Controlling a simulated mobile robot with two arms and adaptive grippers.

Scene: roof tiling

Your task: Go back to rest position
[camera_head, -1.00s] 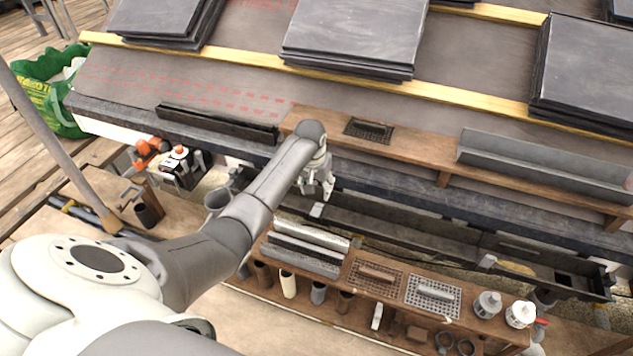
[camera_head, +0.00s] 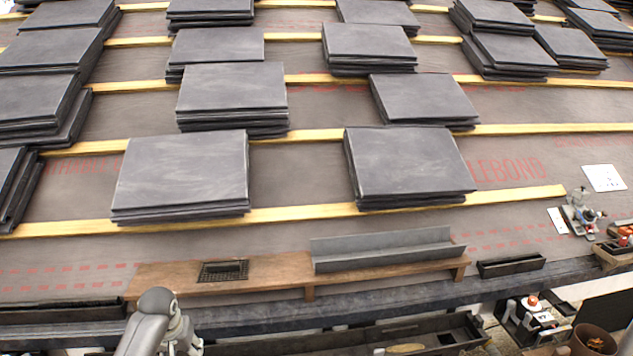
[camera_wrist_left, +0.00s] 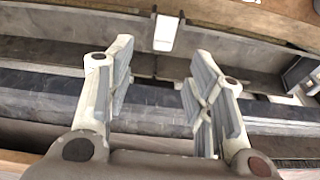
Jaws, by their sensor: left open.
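My left arm comes up at the bottom left of the head view, where its wrist shows and the fingers are mostly cut off or hidden. In the left wrist view my left gripper (camera_wrist_left: 165,100) is open, with its two pale fingers wide apart. Nothing is between the fingers. Behind them lies a long dark gutter (camera_wrist_left: 60,55) with a small white bracket (camera_wrist_left: 166,32) on its edge. My right gripper is in neither view.
Stacks of dark slates (camera_head: 185,170) lie along yellow battens (camera_head: 300,212) on the roof. A wooden shelf (camera_head: 290,272) at the eave carries a vent grille (camera_head: 223,270) and a grey angled profile (camera_head: 385,250). A brown pot (camera_head: 594,342) stands at the lower right.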

